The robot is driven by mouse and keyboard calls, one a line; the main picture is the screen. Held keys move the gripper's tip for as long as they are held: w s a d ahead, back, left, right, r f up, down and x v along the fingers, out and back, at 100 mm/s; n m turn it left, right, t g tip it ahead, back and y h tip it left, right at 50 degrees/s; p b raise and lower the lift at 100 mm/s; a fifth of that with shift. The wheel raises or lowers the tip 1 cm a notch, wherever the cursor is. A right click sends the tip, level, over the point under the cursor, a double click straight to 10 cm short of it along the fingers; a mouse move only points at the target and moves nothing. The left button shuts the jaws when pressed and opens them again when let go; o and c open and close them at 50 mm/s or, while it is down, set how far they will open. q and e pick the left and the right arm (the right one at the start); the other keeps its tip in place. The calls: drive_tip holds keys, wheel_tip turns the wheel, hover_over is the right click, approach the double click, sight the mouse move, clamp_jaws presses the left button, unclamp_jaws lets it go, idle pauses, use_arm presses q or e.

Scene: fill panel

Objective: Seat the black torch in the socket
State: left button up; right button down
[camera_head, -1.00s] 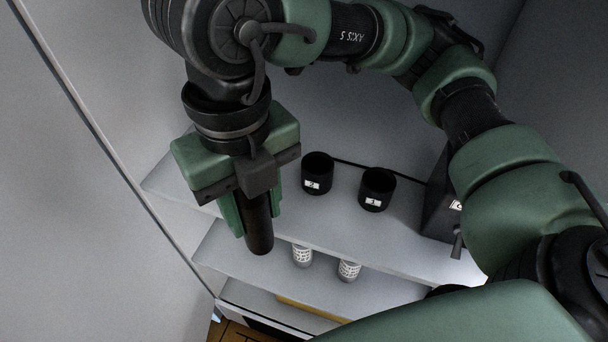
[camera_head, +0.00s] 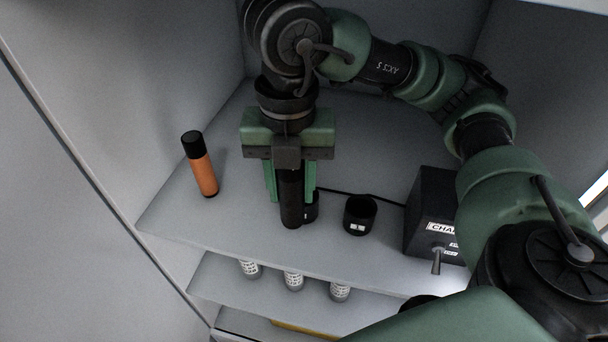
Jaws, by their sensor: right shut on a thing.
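My right gripper (camera_head: 290,185) is shut on the black torch (camera_head: 291,204), which hangs upright with its lower end pointing down. The torch is in front of one black cup-shaped socket (camera_head: 312,208) and hides most of it. I cannot tell whether the torch is above the shelf or touching it. A second black socket (camera_head: 360,216) with a white label stands to the right, open and empty as far as I can see. My left gripper is not in view.
An orange torch with a black cap (camera_head: 202,165) stands at the shelf's left. A black box (camera_head: 431,215) with a lever and white label stands at the right. Several white patterned cylinders (camera_head: 293,281) stand on the lower shelf. The upper shelf (camera_head: 230,215) is clear between the orange torch and my gripper.

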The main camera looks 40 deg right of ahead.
drive_tip(key=w+d+p, duration=0.1)
drive_tip(key=w+d, duration=0.4)
drive_tip(key=d, duration=0.1)
drive_tip(key=shift+a+f, duration=0.1)
drive_tip(key=shift+f, duration=3.4)
drive_tip(key=shift+f+b, duration=0.1)
drive_tip(key=shift+b, duration=0.25)
drive_tip(key=c, duration=0.9)
unclamp_jaws()
drive_tip(key=shift+c, duration=0.2)
wheel_tip(320, 180, up, 8)
drive_tip(key=shift+f+p, duration=0.15)
drive_tip(key=shift+p, duration=0.3)
